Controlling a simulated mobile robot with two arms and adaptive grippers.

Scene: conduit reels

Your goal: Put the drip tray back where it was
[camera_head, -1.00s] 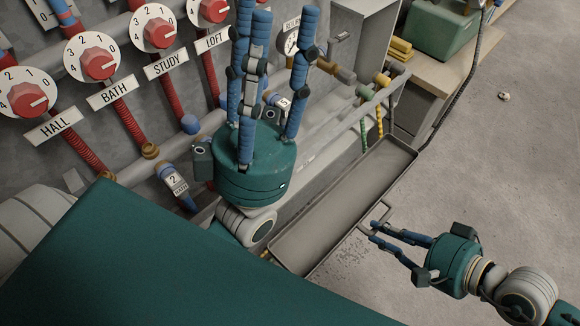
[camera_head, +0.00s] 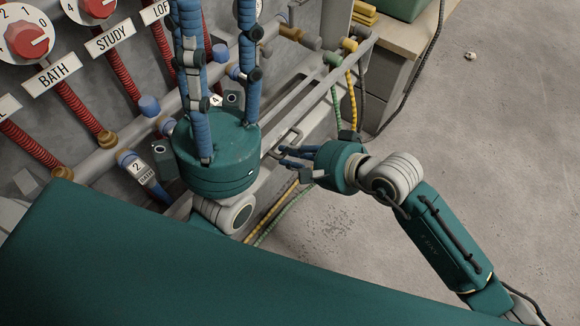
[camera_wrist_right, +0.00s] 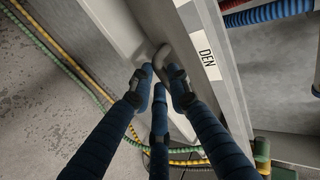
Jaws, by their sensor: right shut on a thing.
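The drip tray is mostly hidden in the head view, behind my left gripper and the pipe rail. Its grey handle (camera_head: 293,135) shows beside my right gripper (camera_head: 283,155). In the right wrist view, the right gripper's blue fingers (camera_wrist_right: 160,85) are closed around the handle (camera_wrist_right: 161,56), with a pale grey wall of the tray (camera_wrist_right: 122,30) behind it. How far the tray sits under the pipes cannot be told. My left gripper (camera_head: 217,40) points up in front of the pipes, its fingers apart and apparently empty; some fingertips are cut off.
Yellow and green conduits (camera_head: 275,217) lie along the floor below the pipes, and others hang near the bench (camera_head: 395,75). A DEN label (camera_wrist_right: 208,58) is on a rail beside the handle. Dials and labelled red conduits fill the wall at left.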

